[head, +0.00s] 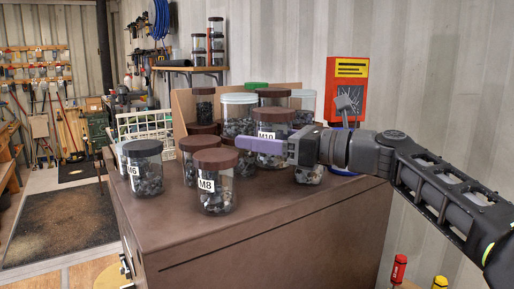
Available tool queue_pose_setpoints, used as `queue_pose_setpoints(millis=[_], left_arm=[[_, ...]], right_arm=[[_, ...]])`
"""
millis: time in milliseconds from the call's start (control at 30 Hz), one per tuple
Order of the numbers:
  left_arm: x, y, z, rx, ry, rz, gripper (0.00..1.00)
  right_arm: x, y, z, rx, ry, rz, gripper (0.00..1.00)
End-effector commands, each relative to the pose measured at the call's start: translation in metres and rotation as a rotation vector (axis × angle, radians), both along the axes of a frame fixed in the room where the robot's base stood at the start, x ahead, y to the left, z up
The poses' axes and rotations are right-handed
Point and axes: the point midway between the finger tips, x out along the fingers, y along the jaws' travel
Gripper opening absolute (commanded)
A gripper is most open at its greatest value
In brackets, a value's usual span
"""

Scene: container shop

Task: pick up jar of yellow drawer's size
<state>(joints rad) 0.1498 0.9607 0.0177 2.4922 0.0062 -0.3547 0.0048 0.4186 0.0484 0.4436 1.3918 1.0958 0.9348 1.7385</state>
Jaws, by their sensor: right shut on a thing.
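The jar labelled M10 (273,121) has a brown lid and stands in the group on the brown cabinet top. My right gripper (262,147) reaches in from the right with its purple fingers across the M10 jar, shut on it. All hold dark hardware. No yellow drawer shows. My left gripper is not in view.
Several other jars, including a pale-lidded jar (238,122), crowd behind and beside. A white wire basket (147,125) stands at the back left and a red box (346,90) at the back right. The front of the cabinet top (262,218) is clear.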

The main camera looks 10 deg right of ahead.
Motion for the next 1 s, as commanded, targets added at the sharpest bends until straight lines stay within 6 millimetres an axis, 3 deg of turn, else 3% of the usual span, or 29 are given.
queue_pose_setpoints(millis=[267,700,1000], left_arm=[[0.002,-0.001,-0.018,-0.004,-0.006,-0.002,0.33],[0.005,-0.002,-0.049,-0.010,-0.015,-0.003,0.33],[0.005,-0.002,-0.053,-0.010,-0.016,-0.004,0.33]], right_arm=[[-0.036,-0.014,-0.003,-0.002,-0.005,-0.003,0.03],[-0.147,-0.058,-0.002,0.001,-0.006,-0.003,0.03],[-0.174,-0.069,0.000,0.002,-0.003,0.000,0.03]])
